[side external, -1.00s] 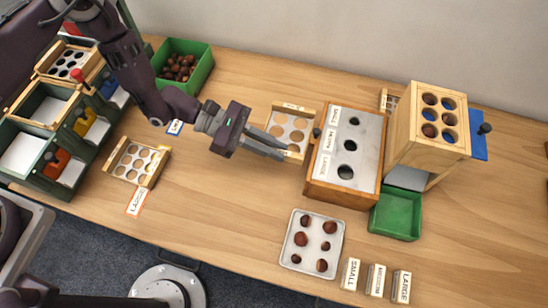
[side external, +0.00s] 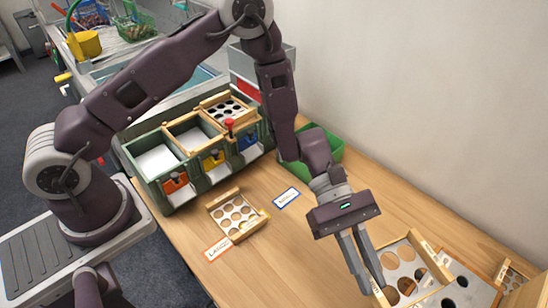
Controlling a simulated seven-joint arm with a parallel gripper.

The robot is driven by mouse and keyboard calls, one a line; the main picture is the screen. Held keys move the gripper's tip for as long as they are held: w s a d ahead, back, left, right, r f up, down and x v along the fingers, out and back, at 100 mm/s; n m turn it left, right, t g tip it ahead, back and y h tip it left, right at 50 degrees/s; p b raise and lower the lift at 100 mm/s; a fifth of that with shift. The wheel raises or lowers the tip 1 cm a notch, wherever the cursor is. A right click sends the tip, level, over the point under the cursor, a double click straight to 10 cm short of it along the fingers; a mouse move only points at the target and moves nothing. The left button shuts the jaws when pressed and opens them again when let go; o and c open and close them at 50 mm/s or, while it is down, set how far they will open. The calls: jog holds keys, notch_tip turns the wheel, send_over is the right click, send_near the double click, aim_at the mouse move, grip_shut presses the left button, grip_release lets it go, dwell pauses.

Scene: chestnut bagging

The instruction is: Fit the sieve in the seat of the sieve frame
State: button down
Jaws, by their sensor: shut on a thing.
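My gripper (side external: 368,276) is shut on the near-left edge of a wood-rimmed sieve (side external: 424,283) with large round holes, at the lower right. I cannot tell how high the sieve is above the table; its near end is cut off by the picture's edge. The green sieve frame (side external: 190,150) with three bays stands at the left, well away from my gripper. A sieve with dark holes (side external: 224,108) sits on its right bay.
Another holed sieve (side external: 238,214) lies on the table beside an orange-edged card (side external: 217,248). A blue-edged card (side external: 286,198) lies nearby. A green bin (side external: 328,150) stands behind my arm.

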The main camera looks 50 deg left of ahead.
jog(key=s+a+m+g+y, duration=0.4)
jog(key=s+m+y, duration=0.15)
jog(key=s, duration=0.25)
jog(key=s+a+m+g+y, duration=0.4)
jog(key=s+m+g+y, duration=0.1)
jog(key=s+m, duration=0.15)
jog(key=a+f+m+t+y, duration=0.2)
jog(key=a+m+t+y, duration=0.2)
jog(key=a+m+y, duration=0.95)
jog(key=w+a+r+m+t+y, duration=0.2)
jog(key=w+a+m+t, duration=0.5)
jog(key=w+a+t, duration=0.6)
jog(key=w+a+r+m+t+h, duration=0.2)
jog(key=w+r+m+t+h, duration=0.15)
jog(key=w+m, duration=0.25)
jog(key=w+a+r+m+t+h, duration=0.1)
jog(key=w+r+m+t+h, duration=0.2)
jog(key=w+m+t, duration=0.25)
jog(key=w+d+r+n+g+y, duration=0.2)
jog(key=w+d+n+g+y, duration=0.1)
jog(key=w+d, duration=0.2)
notch_tip(320, 180, down, 17)
jog(key=shift+s+d+f, duration=0.15)
jog(key=shift+d+f, duration=0.05)
jog(key=shift+d, duration=0.1)
